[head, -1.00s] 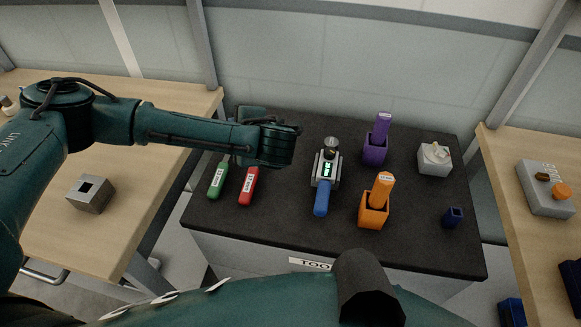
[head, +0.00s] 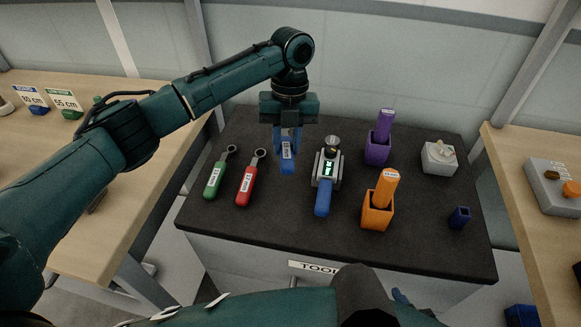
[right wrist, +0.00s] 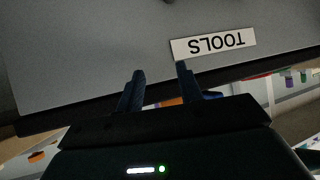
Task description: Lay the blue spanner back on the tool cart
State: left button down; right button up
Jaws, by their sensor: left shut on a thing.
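The blue spanner (head: 287,167) shows in the head view as a blue handle with a white label, under my left gripper (head: 287,146). The left gripper points down over the black top of the tool cart (head: 270,222) and is shut on the spanner. The spanner's head is hidden by the gripper, and I cannot tell whether the spanner touches the cart top. A green spanner (head: 214,179) and a red spanner (head: 246,187) lie to its left. My right gripper (right wrist: 160,72) is open and empty in the right wrist view, in front of the cart's TOOLS label (right wrist: 212,43).
Just right of the blue spanner is a grey device (head: 327,165) with a lit display and blue handle. Purple (head: 378,150) and orange (head: 376,214) holders, a white box (head: 438,158) and a small blue cup (head: 459,217) stand further right. Wooden benches flank the cart.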

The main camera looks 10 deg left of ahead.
pick_arm(q)
jog(key=shift+n+t+h, duration=0.3)
jog(key=shift+n+h, duration=0.2)
jog(key=shift+n, duration=0.2)
jog(key=shift+s+d+f, duration=0.1)
jog(key=shift+d+f, duration=0.4)
jog(key=shift+f, duration=0.95)
jog(key=shift+s+d+f, duration=0.15)
jog(key=shift+d+f, duration=0.3)
jog(key=shift+f, duration=1)
jog(key=shift+s+d+f, duration=0.1)
jog(key=shift+d+f, duration=0.4)
jog(key=shift+f, duration=0.95)
jog(key=shift+f, duration=0.15)
jog(key=c, duration=1.5)
grip_release()
jog(key=shift+o, duration=0.2)
notch_tip(320, 180, up, 12)
jog(key=w, duration=0.1)
jog(key=shift+w+a+b, duration=0.3)
jog(key=shift+a+b, duration=0.05)
